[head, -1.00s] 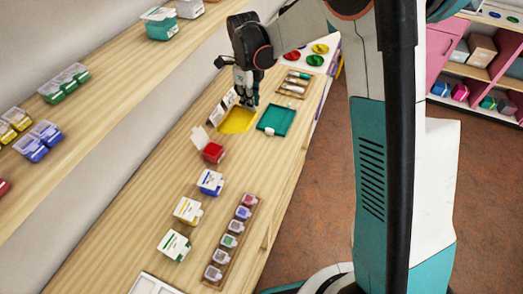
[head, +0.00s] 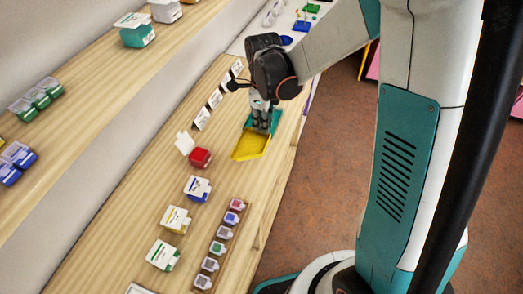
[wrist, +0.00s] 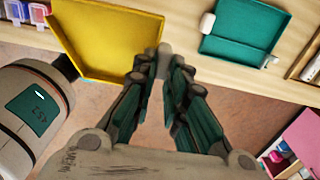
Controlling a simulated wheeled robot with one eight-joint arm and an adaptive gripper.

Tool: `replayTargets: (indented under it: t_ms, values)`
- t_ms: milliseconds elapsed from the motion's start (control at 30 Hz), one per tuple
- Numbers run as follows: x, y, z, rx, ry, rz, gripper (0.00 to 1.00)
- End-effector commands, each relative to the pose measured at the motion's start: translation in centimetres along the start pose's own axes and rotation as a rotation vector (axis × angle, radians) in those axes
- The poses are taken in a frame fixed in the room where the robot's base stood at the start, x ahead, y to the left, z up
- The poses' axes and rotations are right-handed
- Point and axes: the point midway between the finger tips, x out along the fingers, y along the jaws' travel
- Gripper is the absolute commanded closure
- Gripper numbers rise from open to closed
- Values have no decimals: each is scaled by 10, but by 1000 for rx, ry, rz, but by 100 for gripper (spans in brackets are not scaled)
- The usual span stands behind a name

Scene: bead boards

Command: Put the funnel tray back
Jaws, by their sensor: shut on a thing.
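The yellow funnel tray (head: 250,146) shows in the head view just below my gripper, near the bench's front edge. My gripper (head: 264,122) is shut on a corner of it. In the wrist view the tray (wrist: 108,38) is at the upper left, its corner reaching my fingertips (wrist: 164,62). I cannot tell how high it is above the bench. A teal tray (head: 276,118) is partly hidden behind my gripper; in the wrist view it lies apart, at the upper right (wrist: 240,35), with a small white piece at its edge.
A red box (head: 201,158) with its lid open stands left of the yellow tray. Other lidded boxes, such as a blue-marked one (head: 197,188), stand in a row nearer me. A wooden rack (head: 247,215) holds several small jars. White cards (head: 202,118) stand along the back.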

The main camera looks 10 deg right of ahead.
Motion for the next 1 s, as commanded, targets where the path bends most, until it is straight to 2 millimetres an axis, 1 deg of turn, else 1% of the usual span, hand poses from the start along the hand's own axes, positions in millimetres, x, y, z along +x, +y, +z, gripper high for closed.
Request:
replayTargets:
  t_ms: [33,100,200,300,400,567,800,867,1000]
  values:
    - [16,0,0,0,0,0,100]
    - [33,0,0,0,0,0,100]
    - [56,0,0,0,0,0,100]
    - [73,0,0,0,0,0,100]
    - [83,0,0,0,0,0,100]
    - [90,0,0,0,0,0,100]
    - [121,0,0,0,0,0,100]
    - [125,0,0,0,0,0,100]
    - [124,0,0,0,0,0,100]
